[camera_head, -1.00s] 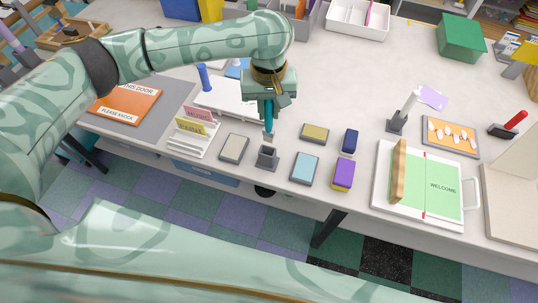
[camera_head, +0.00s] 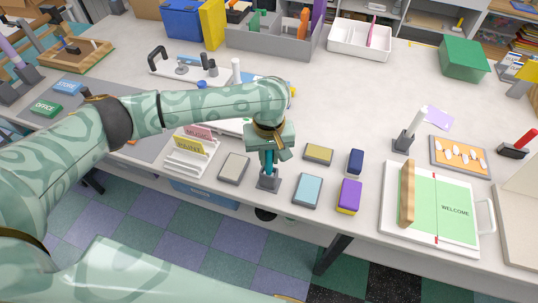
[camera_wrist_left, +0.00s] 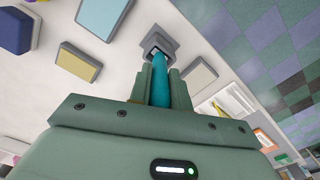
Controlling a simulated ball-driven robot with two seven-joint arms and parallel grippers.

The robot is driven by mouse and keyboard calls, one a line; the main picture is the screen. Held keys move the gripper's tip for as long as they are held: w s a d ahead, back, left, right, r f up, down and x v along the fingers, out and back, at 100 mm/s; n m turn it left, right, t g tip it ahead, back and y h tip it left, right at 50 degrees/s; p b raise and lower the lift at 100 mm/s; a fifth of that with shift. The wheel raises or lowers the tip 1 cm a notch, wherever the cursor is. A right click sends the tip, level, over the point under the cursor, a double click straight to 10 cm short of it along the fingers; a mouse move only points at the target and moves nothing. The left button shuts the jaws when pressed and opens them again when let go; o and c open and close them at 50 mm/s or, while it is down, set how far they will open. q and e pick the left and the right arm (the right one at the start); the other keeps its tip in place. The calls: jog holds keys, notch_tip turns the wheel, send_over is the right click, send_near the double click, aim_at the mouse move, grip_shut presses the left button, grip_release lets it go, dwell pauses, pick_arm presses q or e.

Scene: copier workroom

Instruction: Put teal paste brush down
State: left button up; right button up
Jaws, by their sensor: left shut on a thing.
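The teal paste brush (camera_head: 267,163) is upright in my left gripper (camera_head: 267,156), which is shut on its handle. Its lower end is at the mouth of a small dark grey holder (camera_head: 269,181) near the table's front edge. In the left wrist view the brush (camera_wrist_left: 159,82) runs between the fingers (camera_wrist_left: 157,88) to the holder's square opening (camera_wrist_left: 156,50). It looks to be inside the opening, but how deep and whether it touches the bottom I cannot tell. My right gripper is not in view.
A grey-beige pad (camera_head: 234,168) lies left of the holder. A light blue pad (camera_head: 307,190), an olive pad (camera_head: 319,153), a navy block (camera_head: 355,161) and a purple-and-yellow block (camera_head: 349,196) lie to its right. A sign rack (camera_head: 187,161) stands further left.

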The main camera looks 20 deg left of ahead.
pick_arm(q)
jog(key=o, duration=0.9)
notch_tip(320, 180, up, 12)
jog(key=p, duration=0.4)
jog(key=shift+r+p, duration=0.1)
jog(key=shift+p, duration=0.25)
